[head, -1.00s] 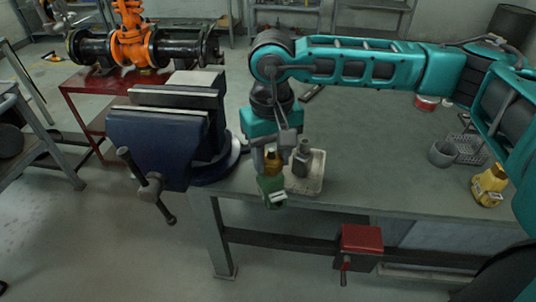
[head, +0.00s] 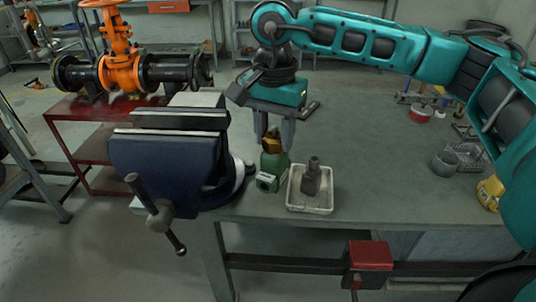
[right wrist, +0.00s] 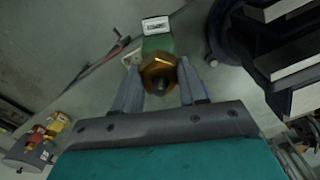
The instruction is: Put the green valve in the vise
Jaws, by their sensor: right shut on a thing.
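The green valve (head: 271,172) has a brass nut on top and is upright in the head view, just right of the vise. My right gripper (head: 273,140) is shut on its brass top, from above. In the right wrist view the brass nut (right wrist: 159,73) sits between the two fingers (right wrist: 157,90), with the green body beyond it. The blue vise (head: 165,165) stands at the table's left corner, its jaws facing up with a narrow dark gap between them. The vise jaws (right wrist: 300,60) also show at the right wrist view's upper right. My left gripper is not in view.
A white tray (head: 296,203) with a dark grey valve (head: 312,178) stands right of the green valve. A yellow valve (head: 490,192), a grey cup (head: 445,163) and a wire basket are at the right. The table's middle is clear.

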